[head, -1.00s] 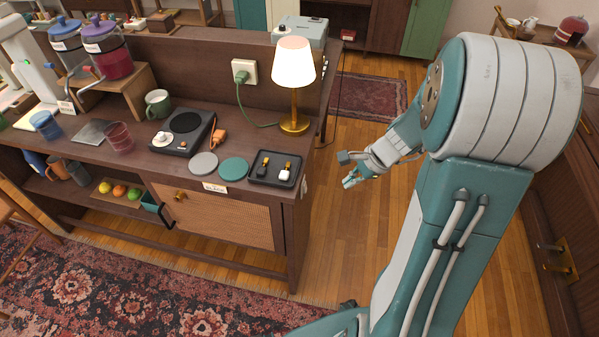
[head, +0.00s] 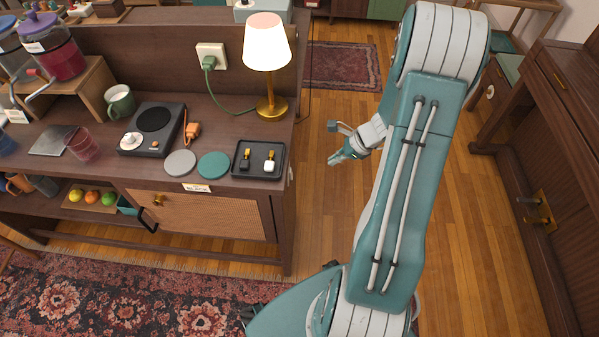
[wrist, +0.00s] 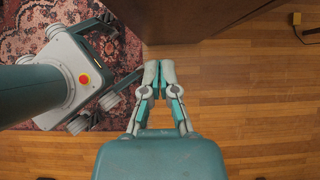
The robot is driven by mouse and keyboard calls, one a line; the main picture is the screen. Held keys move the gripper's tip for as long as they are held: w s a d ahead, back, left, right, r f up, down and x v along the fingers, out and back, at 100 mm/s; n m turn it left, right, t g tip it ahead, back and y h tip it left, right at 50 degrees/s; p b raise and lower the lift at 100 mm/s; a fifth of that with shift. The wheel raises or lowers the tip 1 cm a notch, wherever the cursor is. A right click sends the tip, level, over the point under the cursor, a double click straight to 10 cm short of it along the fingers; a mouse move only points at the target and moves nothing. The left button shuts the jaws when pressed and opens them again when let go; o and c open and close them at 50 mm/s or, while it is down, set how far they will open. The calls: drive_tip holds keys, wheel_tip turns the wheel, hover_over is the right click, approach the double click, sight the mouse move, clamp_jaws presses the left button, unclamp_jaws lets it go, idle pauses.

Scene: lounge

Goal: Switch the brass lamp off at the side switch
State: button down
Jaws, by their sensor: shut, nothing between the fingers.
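The brass lamp (head: 272,107) stands upright at the right end of the dark wooden sideboard. Its cream shade (head: 267,45) glows, so it is lit. I cannot make out a side switch on it at this size. My gripper (head: 336,160) is beyond the sideboard's right end, to the right of the lamp and lower in the picture, over the wooden floor and touching nothing. In the wrist view my gripper (wrist: 159,69) is shut and empty, its fingertips close together above the floor. The lamp is not in the wrist view.
A black tray (head: 239,172) with two small brass-topped items sits in front of the lamp. A green plug and cord (head: 209,62) run from the wall socket. The sideboard's dark edge (wrist: 185,20) lies beyond my fingertips. Open floor (head: 460,250) is on the right.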

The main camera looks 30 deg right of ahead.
sight(291, 174)
drive_tip(key=w+a+r+x, duration=0.1)
drive_tip(key=a+x, duration=0.1)
drive_tip(key=x, duration=1)
drive_tip(key=shift+w+r, duration=0.15)
drive_tip(key=shift+r, duration=0.1)
drive_tip(key=shift+a, duration=0.1)
drive_tip(key=shift+w+a+f+y, duration=0.1)
drive_tip(key=shift+y, duration=0.2)
